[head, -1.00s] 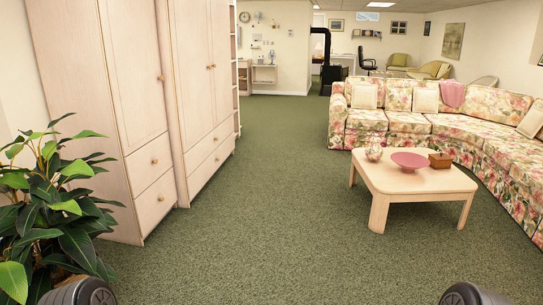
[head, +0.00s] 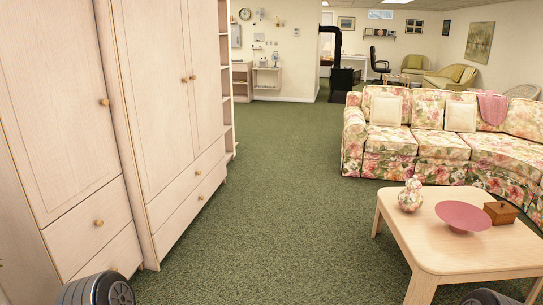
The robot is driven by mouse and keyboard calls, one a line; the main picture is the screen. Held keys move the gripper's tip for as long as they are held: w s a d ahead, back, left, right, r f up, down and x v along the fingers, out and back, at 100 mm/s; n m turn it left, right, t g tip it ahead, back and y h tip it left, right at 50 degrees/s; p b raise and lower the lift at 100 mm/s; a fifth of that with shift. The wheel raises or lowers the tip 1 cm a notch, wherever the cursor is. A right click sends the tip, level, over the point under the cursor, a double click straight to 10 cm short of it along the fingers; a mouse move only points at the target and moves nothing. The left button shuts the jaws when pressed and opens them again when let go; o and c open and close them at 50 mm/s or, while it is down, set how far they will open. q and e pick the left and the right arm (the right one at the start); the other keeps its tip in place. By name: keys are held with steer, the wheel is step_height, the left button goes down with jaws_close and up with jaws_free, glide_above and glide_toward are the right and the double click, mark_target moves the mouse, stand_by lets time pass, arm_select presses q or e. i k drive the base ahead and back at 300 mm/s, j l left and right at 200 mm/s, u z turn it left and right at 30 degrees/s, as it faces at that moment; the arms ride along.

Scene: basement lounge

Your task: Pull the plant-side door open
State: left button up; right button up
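The plant-side door (head: 62,110) is the pale wood door of the nearer wardrobe at the left of the head view. It looks shut, with a round wooden knob (head: 104,102) near its right edge. Two drawers with knobs lie below it. The plant itself is out of view. Neither of my grippers is in view; only dark rounded parts of my arms show at the bottom edge.
A second wardrobe (head: 172,90) with shut double doors adjoins it. A coffee table (head: 395,215) with a bowl (head: 463,216) stands at the right, before a floral sofa (head: 440,145). Green carpet between is clear.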

mark_target(148, 35)
steer(key=i, duration=2.7)
steer(key=i+u, duration=0.1)
steer(key=i, duration=0.45)
steer(key=i+l+u, duration=0.1)
steer(key=i, duration=0.45)
steer(key=i+l+u, duration=0.15)
steer(key=i, duration=0.4)
steer(key=i+l+u, duration=0.1)
steer(key=i, duration=0.45)
steer(key=i+l+u, duration=0.45)
steer(key=i, duration=0.2)
